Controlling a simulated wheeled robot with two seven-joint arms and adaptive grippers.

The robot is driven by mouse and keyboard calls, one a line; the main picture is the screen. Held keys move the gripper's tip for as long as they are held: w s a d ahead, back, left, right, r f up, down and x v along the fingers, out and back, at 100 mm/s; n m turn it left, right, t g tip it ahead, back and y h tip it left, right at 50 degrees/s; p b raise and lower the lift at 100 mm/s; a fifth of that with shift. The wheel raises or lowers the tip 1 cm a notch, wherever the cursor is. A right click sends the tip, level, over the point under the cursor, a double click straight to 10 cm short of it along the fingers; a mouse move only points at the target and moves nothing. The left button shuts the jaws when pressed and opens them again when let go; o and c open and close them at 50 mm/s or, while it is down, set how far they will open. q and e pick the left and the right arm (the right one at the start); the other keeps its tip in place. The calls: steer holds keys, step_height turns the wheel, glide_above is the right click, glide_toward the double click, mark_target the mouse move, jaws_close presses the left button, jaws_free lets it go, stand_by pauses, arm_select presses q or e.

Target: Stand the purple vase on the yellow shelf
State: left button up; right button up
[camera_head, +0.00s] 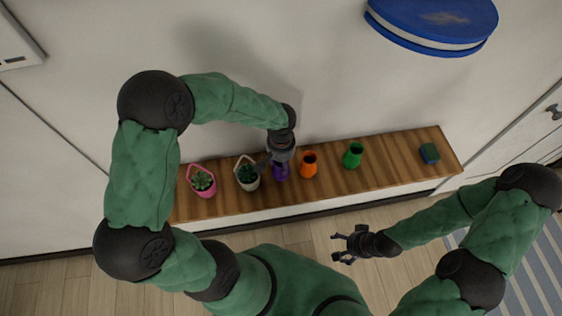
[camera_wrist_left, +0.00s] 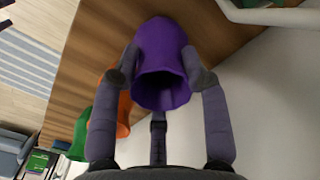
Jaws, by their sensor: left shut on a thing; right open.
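The purple vase (camera_head: 281,174) is at the wooden wall bench, between a white planter and an orange vase. My left gripper (camera_head: 274,160) comes down on it from above and is shut on it. In the left wrist view the purple vase (camera_wrist_left: 163,50) sits between the two fingers, its mouth facing the camera. I cannot tell whether its base touches the wood. My right gripper (camera_head: 346,247) is open and empty, in front of the bench over the floor. No yellow shelf is visible in either view.
On the wooden bench (camera_head: 400,158) stand a pink planter (camera_head: 202,181), the white planter (camera_head: 247,176), the orange vase (camera_head: 308,166), a green vase (camera_head: 353,156) and a dark blue-green block (camera_head: 429,153). A round blue object (camera_head: 435,22) is at the upper right. Bench between green vase and block is clear.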

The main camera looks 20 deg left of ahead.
arm_select(q)
steer(key=o, duration=1.3)
steer(key=shift+f, duration=0.1)
steer(key=shift+c, duration=0.2)
